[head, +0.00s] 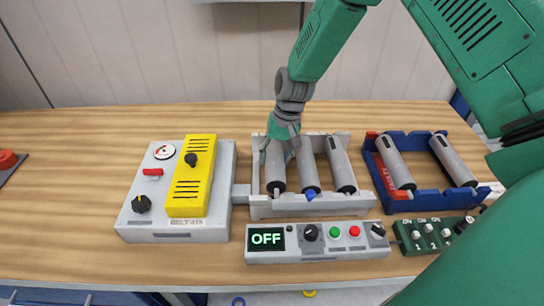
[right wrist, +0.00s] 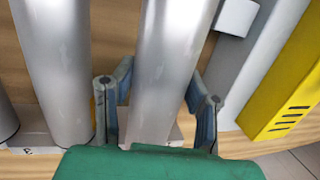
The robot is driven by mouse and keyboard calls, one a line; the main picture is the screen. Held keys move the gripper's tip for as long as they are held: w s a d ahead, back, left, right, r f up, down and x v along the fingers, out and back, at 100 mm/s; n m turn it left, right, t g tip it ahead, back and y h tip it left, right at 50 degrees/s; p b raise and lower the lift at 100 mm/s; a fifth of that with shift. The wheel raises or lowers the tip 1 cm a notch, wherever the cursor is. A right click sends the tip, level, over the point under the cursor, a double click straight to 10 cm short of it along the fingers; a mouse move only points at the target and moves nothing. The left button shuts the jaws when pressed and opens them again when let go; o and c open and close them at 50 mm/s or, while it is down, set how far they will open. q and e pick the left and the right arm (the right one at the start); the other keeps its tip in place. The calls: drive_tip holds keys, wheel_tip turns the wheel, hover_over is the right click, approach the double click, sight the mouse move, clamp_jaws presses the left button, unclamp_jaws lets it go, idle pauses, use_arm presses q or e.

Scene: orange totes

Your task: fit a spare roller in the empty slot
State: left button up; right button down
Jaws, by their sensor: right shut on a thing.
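A white roller tray (head: 317,205) stands in the middle of the table. A grey roller (head: 276,172) is at its left, with a middle roller (head: 309,172) and a right roller (head: 340,163) beside it. My right gripper (head: 279,146) reaches down from above onto the left roller. In the right wrist view its fingers (right wrist: 158,102) are on either side of this roller (right wrist: 168,60), with a neighbouring roller (right wrist: 60,70) to the left. I cannot tell whether the held roller is fully seated. My left gripper is not in view.
A blue bin (head: 428,203) with a red section marked FAULTY holds two rollers (head: 395,160) (head: 453,158). A control box (head: 317,240) reading OFF stands in front of the tray. A grey box (head: 145,205) with a yellow cover (head: 190,178) is left. A green switch box (head: 434,233) is front right.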

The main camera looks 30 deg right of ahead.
drive_tip(key=shift+d, duration=0.1)
drive_tip(key=shift+a+f, duration=0.3)
drive_tip(key=shift+f, duration=0.15)
drive_tip(key=shift+d+f+b, duration=0.2)
drive_tip(key=shift+f+b, duration=0.1)
drive_tip(key=shift+b, duration=0.05)
drive_tip(key=shift+a, duration=0.2)
idle(0.4)
drive_tip(key=shift+f, duration=0.25)
idle(0.6)
drive_tip(key=c, duration=0.8)
unclamp_jaws()
drive_tip(key=shift+c, duration=0.2)
drive_tip(key=v, duration=1.1)
drive_tip(key=shift+r, duration=0.4)
